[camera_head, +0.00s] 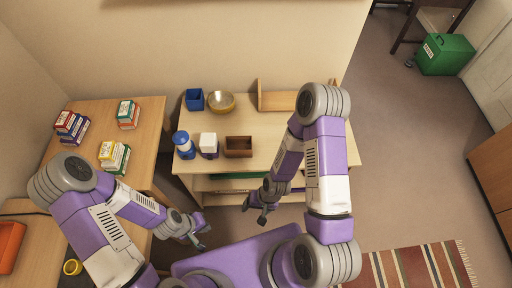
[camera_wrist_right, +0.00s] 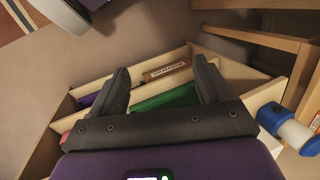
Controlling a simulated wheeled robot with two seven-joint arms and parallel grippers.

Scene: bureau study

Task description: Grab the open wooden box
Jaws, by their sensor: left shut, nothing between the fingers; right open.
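A small open brown wooden box (camera_head: 238,153) sits near the front edge of the wooden table (camera_head: 262,165) in the head view. My right gripper (camera_head: 254,214) is open and empty, in front of the table and apart from the box. In the right wrist view my right gripper (camera_wrist_right: 161,70) has its two dark fingers spread, with shelf compartments beyond them. I cannot make out the box in that view. My left gripper (camera_head: 204,236) is shut and empty, further to the left in front of the table.
A white container (camera_head: 208,140) and a blue-and-white bottle (camera_head: 183,142) stand left of the box. Books lie on the left desk (camera_head: 88,103). My right arm covers the table's right part.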

